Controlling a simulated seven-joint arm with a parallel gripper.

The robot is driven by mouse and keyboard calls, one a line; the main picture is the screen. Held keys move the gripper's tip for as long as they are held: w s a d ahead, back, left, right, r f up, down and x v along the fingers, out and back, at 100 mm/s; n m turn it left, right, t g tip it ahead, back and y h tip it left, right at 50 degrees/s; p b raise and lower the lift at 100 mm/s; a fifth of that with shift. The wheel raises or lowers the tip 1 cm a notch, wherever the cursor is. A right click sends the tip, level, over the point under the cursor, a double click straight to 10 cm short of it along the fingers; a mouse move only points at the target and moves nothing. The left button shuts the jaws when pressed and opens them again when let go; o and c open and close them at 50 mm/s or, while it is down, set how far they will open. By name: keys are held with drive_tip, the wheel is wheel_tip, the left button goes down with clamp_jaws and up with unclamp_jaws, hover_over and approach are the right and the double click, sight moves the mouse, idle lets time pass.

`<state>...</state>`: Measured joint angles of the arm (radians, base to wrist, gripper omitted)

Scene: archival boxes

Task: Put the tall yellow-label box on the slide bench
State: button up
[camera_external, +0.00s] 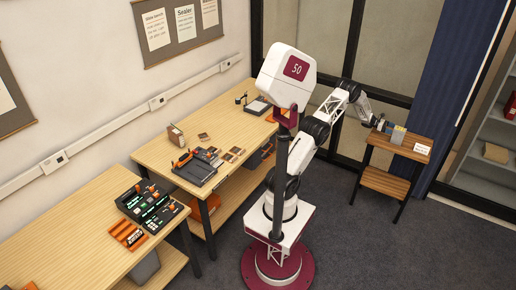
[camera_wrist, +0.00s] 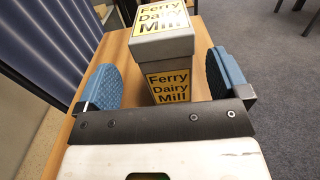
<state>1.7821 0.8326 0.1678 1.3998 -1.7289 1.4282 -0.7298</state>
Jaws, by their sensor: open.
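A tall grey box (camera_wrist: 160,48) with yellow "Ferry Dairy Mill" labels on its lid and front stands upright on the small wooden side table (camera_wrist: 112,55). In the external view the box (camera_external: 398,135) is small, at the right, on the side table (camera_external: 377,141). My gripper (camera_wrist: 166,80) is open, its blue fingers on either side of the box with gaps showing. It also shows at the side table in the external view (camera_external: 391,128). Two wooden benches stand on the left, a far one (camera_external: 150,152) and a near one (camera_external: 70,205); neither shows a readable name.
A white card (camera_external: 422,149) is at the side table's right edge. The far bench holds a black tray (camera_external: 198,170), small flat pieces and a small brown box (camera_external: 176,136). The near bench holds black cases (camera_external: 150,208) and an orange tray (camera_external: 127,234). Grey floor lies between.

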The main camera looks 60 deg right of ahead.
sight(398, 130)
drive_tip(key=shift+s, duration=0.1)
drive_tip(key=shift+s+a, duration=0.15)
drive_tip(key=shift+s, duration=1.1)
drive_tip(key=shift+s+a, duration=0.1)
drive_tip(key=shift+s, duration=1.15)
drive_tip(key=shift+c, duration=0.2)
drive_tip(key=shift+r, duration=0.1)
drive_tip(key=c, duration=1.3)
drive_tip(key=shift+r, duration=0.2)
